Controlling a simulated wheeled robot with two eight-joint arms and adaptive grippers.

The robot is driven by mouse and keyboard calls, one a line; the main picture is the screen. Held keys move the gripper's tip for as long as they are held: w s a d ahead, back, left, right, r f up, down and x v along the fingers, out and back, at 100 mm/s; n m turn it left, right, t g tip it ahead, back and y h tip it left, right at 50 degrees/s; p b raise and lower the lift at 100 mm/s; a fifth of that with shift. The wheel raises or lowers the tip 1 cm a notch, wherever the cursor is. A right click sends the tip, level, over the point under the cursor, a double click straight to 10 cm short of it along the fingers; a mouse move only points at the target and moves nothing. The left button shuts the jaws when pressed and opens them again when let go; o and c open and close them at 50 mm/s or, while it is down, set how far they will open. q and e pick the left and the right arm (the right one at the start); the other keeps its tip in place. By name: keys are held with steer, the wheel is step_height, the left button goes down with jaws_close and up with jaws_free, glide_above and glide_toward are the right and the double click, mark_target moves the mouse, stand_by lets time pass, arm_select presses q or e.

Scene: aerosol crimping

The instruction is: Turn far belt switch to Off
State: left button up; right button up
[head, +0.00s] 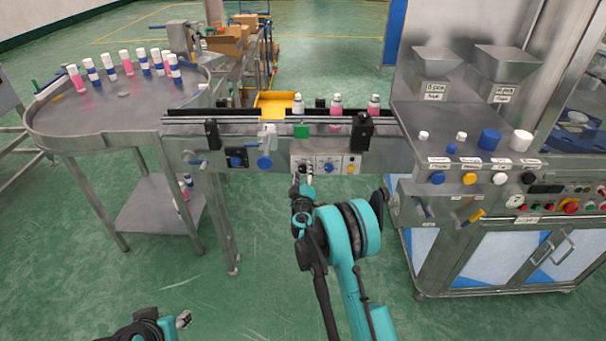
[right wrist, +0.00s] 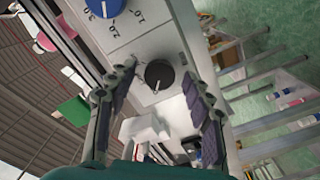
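A white control panel (head: 316,160) is on the front of the conveyor in the head view. A black rotary knob (right wrist: 159,75) with a pale pointer line is on this panel in the right wrist view. My right gripper (head: 303,172) is in front of the panel's left part. In the right wrist view the right gripper (right wrist: 157,78) is open, with one finger on each side of the black knob; whether a finger touches it I cannot tell. No readable label marks the knob. My left gripper (head: 184,319) is low in the head view, away from the conveyor, its opening unclear.
A blue numbered dial (right wrist: 103,6) is close to the black knob; it also shows in the head view (head: 328,167). Bottles (head: 336,108) stand on the conveyor. A round table (head: 100,110) with several bottles is at left, a steel bench (head: 470,145) at right.

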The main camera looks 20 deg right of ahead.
steer(key=v, duration=0.7)
steer(key=shift+s, duration=0.25)
steer(key=shift+a, duration=0.1)
steer(key=shift+r, duration=0.15)
steer(key=s+d+r+m+g, duration=0.3)
steer(key=s+r, duration=0.3)
steer(key=s, duration=0.1)
steer(key=s+d+r+m+g, duration=0.2)
steer(key=s+r+m+g, duration=0.1)
steer(key=s+r, duration=0.4)
steer(key=s+a+f+g+y, duration=0.1)
steer(key=s+a+f, duration=0.1)
steer(key=s, duration=0.6)
steer(key=s+a+f+g+y, duration=0.2)
steer(key=s+a, duration=0.1)
steer(key=s, duration=0.6)
steer(key=s+a+f+m+g+y, duration=0.1)
steer(key=s+a+y, duration=0.1)
steer(key=s, duration=0.7)
steer(key=shift+a+f, duration=0.4)
steer(key=shift+a, duration=0.45)
